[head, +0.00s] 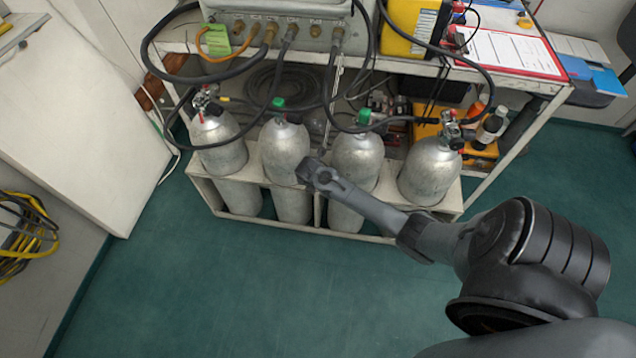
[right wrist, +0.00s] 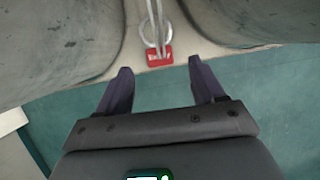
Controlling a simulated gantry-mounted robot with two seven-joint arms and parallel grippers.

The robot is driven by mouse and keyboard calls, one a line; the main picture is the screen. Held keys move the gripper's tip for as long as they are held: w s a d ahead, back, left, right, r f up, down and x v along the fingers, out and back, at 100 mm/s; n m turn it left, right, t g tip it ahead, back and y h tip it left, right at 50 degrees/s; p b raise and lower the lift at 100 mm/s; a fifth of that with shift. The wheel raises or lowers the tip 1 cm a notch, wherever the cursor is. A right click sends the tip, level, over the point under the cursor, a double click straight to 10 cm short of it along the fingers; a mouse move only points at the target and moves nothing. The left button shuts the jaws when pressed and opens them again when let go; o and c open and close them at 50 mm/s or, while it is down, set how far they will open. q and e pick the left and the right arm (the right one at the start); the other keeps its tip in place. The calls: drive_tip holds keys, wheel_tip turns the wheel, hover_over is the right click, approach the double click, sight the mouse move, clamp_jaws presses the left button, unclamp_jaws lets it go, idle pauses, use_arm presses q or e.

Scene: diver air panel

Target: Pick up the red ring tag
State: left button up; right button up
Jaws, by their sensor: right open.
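The red ring tag (right wrist: 159,55) shows in the right wrist view, lying against a pale rack edge between two grey cylinders, with a metal ring or loop above it. My right gripper (right wrist: 159,68) is open, its two dark fingers apart on either side of and just short of the tag. Nothing is between the fingertips. In the head view my right gripper (head: 309,171) reaches in from the right to the front of the cylinder rack, between the two middle cylinders. The tag cannot be made out there. My left gripper is not in view.
Several silver cylinders (head: 284,150) stand in a pale rack (head: 384,203) below a bench with black hoses (head: 262,85). Two cylinders flank the tag closely. The green floor (head: 210,290) in front is clear. A pale board (head: 80,130) leans at left.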

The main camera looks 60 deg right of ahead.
drive_tip(key=x, duration=0.1)
drive_tip(key=b+x, duration=0.1)
drive_tip(key=shift+a+f, duration=0.1)
drive_tip(key=shift+f, duration=0.3)
drive_tip(key=shift+w+d+f+b, duration=0.1)
drive_tip(key=shift+d+f+b, duration=0.2)
drive_tip(key=shift+f+b, duration=0.2)
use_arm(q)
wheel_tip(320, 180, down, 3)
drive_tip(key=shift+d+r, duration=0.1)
use_arm(e)
drive_tip(key=shift+c, duration=0.8)
drive_tip(key=c, duration=1)
